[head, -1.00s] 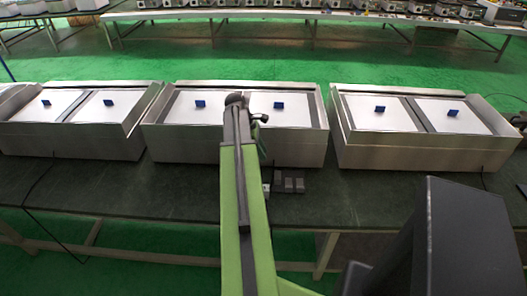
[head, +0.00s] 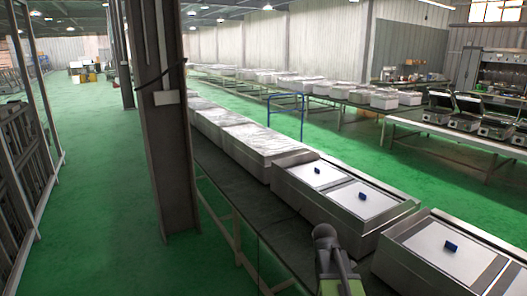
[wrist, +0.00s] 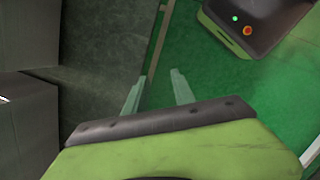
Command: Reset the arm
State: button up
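My green arm (head: 335,265) rises at the bottom of the head view, right of centre, beside the worktable; its gripper cannot be made out there. In the wrist view, two pale fingers of my gripper (wrist: 158,88) stand apart with nothing between them. The gripper is open and empty. Below it in that view are the green floor and the dark tabletop (wrist: 105,55), whose edge runs just left of the fingers. A grey metal side (wrist: 25,120) shows at the left of the wrist view.
Steel units with white lids and blue handles (head: 340,195) stand along the worktable (head: 215,172); another unit (head: 455,250) is at the lower right. Wrapped units (head: 262,140) continue behind. A dark pillar (head: 165,120) stands beside the table. The green floor (head: 85,200) at left is open.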

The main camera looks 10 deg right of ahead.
jog(key=s+a+m+t+y, duration=0.1)
jog(key=s+a+m+y, duration=0.1)
jog(key=a+m, duration=0.8)
jog(key=s+a, duration=0.1)
jog(key=a, duration=0.6)
jog(key=shift+a+r+p, duration=0.2)
jog(key=shift+r+p, duration=0.05)
jog(key=shift+p, duration=0.05)
